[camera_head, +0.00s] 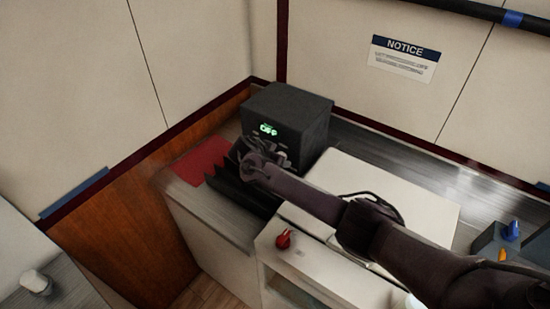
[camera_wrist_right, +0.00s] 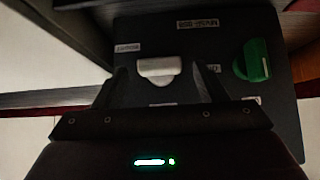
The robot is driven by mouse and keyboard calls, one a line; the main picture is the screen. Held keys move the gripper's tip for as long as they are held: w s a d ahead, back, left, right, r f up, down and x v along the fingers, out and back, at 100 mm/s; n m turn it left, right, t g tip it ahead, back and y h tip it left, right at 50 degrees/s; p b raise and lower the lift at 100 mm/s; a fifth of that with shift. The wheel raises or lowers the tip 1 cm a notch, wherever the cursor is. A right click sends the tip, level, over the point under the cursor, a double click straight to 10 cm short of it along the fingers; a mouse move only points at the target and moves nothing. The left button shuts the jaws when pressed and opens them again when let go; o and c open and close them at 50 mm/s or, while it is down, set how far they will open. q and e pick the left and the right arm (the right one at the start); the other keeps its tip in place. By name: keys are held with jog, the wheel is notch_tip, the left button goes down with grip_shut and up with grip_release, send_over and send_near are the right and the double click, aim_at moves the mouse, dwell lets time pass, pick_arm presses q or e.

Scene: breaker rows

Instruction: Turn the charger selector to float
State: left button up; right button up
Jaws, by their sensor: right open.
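The charger looks to be the black box (camera_head: 305,110) with a green lit display (camera_head: 268,129), at the back of the counter. My right gripper (camera_head: 250,150) is in front of its face and hides the lower part. In the right wrist view a dark panel (camera_wrist_right: 215,50) carries a white knob (camera_wrist_right: 159,69) and a green knob (camera_wrist_right: 252,60) to its right. My open right gripper (camera_wrist_right: 157,88) has one finger to each side of the white knob; contact cannot be told. The small labels are unreadable. My left gripper is out of view.
A red mat (camera_head: 203,160) lies left of the box. A white cabinet (camera_head: 335,257) with a red knob (camera_head: 283,239) stands in front. A blue knob (camera_head: 511,230) is at the right, and a pale knob (camera_head: 36,282) at lower left.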

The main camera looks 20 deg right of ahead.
jog(key=c, duration=1)
jog(key=n+g+h+b, duration=0.1)
jog(key=b, duration=0.5)
jog(key=n+g+h+b, duration=0.1)
jog(key=b, duration=0.5)
jog(key=w+n+g+h+b, duration=0.1)
jog(key=g+b, duration=0.1)
jog(key=b, duration=0.4)
jog(key=shift+a+f+h, duration=0.2)
jog(key=shift+a+h, duration=0.15)
jog(key=shift+h, duration=0.05)
jog(key=o, duration=1)
jog(key=shift+a, duration=0.15)
